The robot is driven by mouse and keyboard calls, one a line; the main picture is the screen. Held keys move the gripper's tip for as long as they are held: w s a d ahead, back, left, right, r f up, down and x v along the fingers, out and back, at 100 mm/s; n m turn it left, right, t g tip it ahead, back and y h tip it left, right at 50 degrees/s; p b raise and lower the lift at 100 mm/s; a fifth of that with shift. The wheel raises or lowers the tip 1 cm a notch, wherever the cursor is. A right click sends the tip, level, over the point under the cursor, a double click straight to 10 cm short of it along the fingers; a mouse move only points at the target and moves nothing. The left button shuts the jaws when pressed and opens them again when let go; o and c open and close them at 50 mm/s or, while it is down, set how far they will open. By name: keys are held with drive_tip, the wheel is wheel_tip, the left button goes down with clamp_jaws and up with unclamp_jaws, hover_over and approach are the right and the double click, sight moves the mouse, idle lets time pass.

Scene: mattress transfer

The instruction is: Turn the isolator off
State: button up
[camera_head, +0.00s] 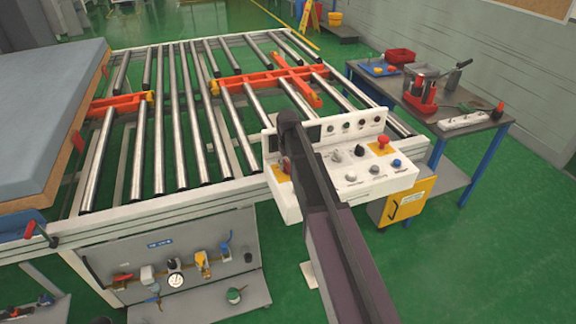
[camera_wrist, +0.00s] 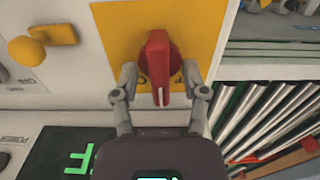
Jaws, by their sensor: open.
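The isolator is a red rotary handle (camera_wrist: 158,60) on a yellow plate (camera_wrist: 112,25) in the wrist view. Its long grip runs up and down in that picture. My gripper (camera_wrist: 160,78) is open, with one grey finger on each side of the handle. The fingers look apart from the handle, but I cannot be sure about contact. In the head view the red isolator (camera_head: 286,166) shows on the left of the white control panel (camera_head: 292,207), partly covered by my arm. My fingers are hidden there.
A yellow knob (camera_wrist: 28,50) and a dark display (camera_wrist: 62,150) with green letters lie left in the wrist view. Metal rollers (camera_head: 160,150) and a blue-topped mattress (camera_head: 45,115) are beyond the panel. A bench (camera_head: 480,140) with tools stands right.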

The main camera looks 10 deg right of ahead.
clamp_jaws()
drive_tip(key=shift+n, duration=0.3)
drive_tip(key=n, duration=0.4)
drive_tip(key=shift+n, duration=2)
unclamp_jaws()
